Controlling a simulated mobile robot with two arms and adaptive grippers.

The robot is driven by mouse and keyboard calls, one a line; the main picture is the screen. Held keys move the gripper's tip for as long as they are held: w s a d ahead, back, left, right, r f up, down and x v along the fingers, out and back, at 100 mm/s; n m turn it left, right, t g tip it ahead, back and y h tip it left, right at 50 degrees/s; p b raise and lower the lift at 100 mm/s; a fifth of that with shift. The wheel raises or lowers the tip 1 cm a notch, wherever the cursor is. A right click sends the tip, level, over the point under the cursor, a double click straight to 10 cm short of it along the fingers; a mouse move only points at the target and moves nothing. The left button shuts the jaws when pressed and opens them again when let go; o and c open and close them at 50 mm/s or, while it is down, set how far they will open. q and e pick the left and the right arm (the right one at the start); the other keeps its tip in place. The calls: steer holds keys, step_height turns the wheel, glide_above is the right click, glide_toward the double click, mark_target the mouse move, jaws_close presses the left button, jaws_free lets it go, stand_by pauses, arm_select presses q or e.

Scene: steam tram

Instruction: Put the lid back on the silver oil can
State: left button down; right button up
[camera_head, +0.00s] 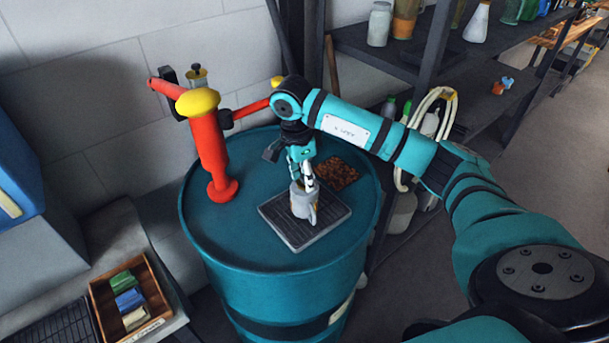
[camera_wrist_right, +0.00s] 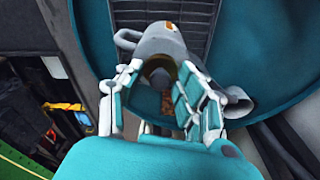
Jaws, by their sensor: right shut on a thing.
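The silver oil can (camera_head: 303,202) stands upright on a black ribbed tray (camera_head: 279,227) on top of a teal drum. My right gripper (camera_head: 301,172) points down directly over the can's top. In the right wrist view the gripper (camera_wrist_right: 162,85) is shut on a small dark, round piece, which looks like the lid's knob (camera_wrist_right: 160,79). The grey can (camera_wrist_right: 157,40) shows just beyond the fingertips, with its handle at the left. The fingers cover much of the can's top, so I cannot tell whether the lid touches the rim. My left gripper is out of view.
A red pump-like post with a yellow cap (camera_head: 207,140) stands on the drum (camera_head: 225,235), left of the can. A rust-brown patch (camera_head: 337,173) lies behind the tray. Shelves with jars (camera_head: 380,25) are at the back right. A wooden box (camera_head: 130,300) sits lower left.

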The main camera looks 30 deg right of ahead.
steer(key=shift+f, duration=0.1)
steer(key=o, duration=0.9)
steer(key=shift+c, duration=0.2)
steer(key=shift+o, duration=0.2)
steer(key=o, duration=0.4)
steer(key=shift+o, duration=0.2)
steer(key=shift+r+p, duration=1.75)
steer(key=shift+r, duration=1.3)
